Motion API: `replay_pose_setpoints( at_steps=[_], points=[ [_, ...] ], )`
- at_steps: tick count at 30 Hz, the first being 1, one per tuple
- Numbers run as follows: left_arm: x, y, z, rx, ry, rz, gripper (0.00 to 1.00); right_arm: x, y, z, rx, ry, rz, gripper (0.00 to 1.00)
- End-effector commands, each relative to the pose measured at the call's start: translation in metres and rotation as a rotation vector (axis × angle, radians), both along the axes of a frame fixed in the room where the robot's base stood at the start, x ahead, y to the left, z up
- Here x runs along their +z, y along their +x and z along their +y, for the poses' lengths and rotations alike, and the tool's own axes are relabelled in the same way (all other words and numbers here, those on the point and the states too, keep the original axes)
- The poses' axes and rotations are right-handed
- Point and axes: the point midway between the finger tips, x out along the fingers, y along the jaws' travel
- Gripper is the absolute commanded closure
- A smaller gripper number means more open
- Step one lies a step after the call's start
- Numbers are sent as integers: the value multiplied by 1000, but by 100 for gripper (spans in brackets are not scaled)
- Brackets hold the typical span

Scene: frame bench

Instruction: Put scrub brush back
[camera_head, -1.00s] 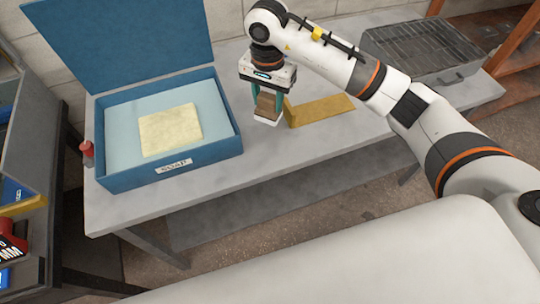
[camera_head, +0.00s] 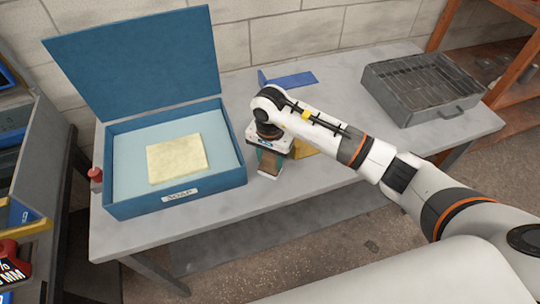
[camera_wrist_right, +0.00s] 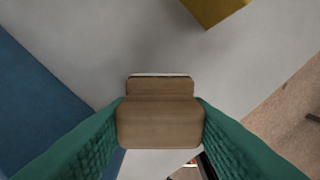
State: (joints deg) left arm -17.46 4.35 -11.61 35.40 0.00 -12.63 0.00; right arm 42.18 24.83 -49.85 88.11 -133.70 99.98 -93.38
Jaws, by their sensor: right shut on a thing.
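The scrub brush (camera_head: 269,164) has a brown wooden block with a pale edge at its lower end. My right gripper (camera_head: 268,157) is shut on it, just right of the blue soap box. In the right wrist view the wooden block (camera_wrist_right: 160,122) sits between the two green finger pads. I cannot tell whether the brush touches the table. A yellow angled piece (camera_head: 304,147) lies on the table just right of the gripper, partly hidden by my arm. A blue angled piece (camera_head: 290,80) stands behind the arm. My left gripper is not in view.
The open blue box (camera_head: 215,185), labelled SOAP, holds a pale yellow block (camera_head: 177,158). Its lid (camera_head: 135,55) stands up behind. A grey grill-like tray (camera_head: 425,85) is at the right of the grey table (camera_head: 140,235). A red-topped item (camera_head: 95,175) stands left of the box.

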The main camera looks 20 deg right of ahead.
Motion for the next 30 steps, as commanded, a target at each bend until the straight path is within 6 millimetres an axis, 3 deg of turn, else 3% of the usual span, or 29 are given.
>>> replay_pose_setpoints(
  at_steps=[4, 5, 9, 21, 30],
  points=[
    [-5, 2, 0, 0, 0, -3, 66, -4, 0, 0, 0, -1, -1, 78],
    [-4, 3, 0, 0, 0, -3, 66, -3, 0, 0, 0, -1, -1, 53],
    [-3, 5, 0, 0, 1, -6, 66, -2, 0, 0, 0, 0, 0, 35],
    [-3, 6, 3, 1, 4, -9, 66, 7, 1, 0, 1, 0, -4, 35],
    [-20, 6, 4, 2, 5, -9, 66, 68, 2, 0, 1, 0, -8, 35]
  ],
)
